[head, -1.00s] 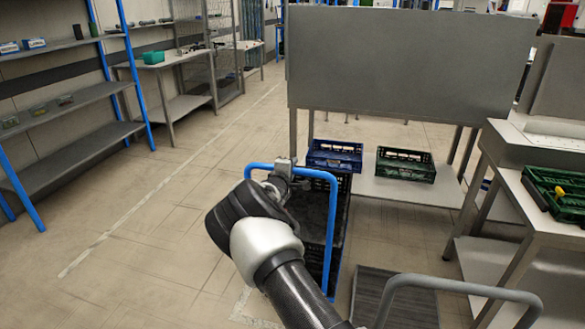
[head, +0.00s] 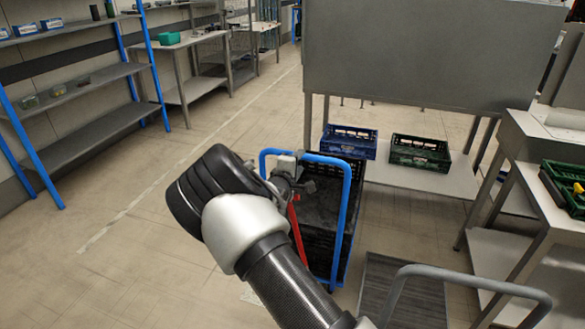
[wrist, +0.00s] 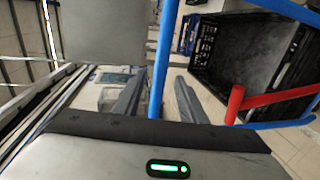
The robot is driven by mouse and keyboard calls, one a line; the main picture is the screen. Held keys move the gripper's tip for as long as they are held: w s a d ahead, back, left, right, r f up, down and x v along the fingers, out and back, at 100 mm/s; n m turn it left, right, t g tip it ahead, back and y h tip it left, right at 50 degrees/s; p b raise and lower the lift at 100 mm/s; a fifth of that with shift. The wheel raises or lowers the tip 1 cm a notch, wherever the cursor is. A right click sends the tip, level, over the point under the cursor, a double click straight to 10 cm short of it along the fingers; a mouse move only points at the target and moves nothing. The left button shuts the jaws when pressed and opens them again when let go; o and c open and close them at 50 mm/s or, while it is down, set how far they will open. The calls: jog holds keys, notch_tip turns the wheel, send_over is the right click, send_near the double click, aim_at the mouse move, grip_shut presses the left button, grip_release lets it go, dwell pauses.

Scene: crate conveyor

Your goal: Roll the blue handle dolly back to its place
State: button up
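The blue handle (head: 346,215) of the dolly stands upright in the middle of the head view, with a stack of black crates (head: 325,212) behind it. My gripper (head: 288,168) is at the top bar of the handle, left of its middle. In the wrist view the blue handle (wrist: 160,62) runs between the two fingers of my gripper (wrist: 158,98). The fingers stand apart with a gap showing beside the bar, so they do not look clamped. The top black crate (wrist: 245,50) looks empty.
A red bar (head: 297,235) shows beside the handle. A blue crate (head: 348,146) and a green crate (head: 420,153) sit on a low shelf behind. A grey handle (head: 470,278) and dark platform (head: 405,290) are at front right. The floor (head: 140,255) at left is clear.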

jog(key=v, duration=0.7)
jog(key=shift+p, duration=0.4)
jog(key=s+d+r+m+g+y, duration=0.25)
jog(key=s+r+m+y, duration=0.2)
jog(key=s+r, duration=0.35)
jog(key=s+d+r+m+g+y, duration=0.2)
jog(key=s+r+m+g+y, duration=0.25)
jog(key=s, duration=0.45)
jog(key=s+d+r+m+g+h, duration=0.1)
jog(key=s+d+r+m+h, duration=0.2)
jog(key=s, duration=1)
jog(key=s+d+r+m+g+h, duration=0.1)
jog(key=s+d+r+m, duration=0.2)
jog(key=s, duration=1)
notch_tip(320, 180, up, 17)
jog(key=d+n+p, duration=0.1)
jog(key=p, duration=1.5)
jog(key=shift+f+p, duration=0.25)
jog(key=shift+p, duration=0.1)
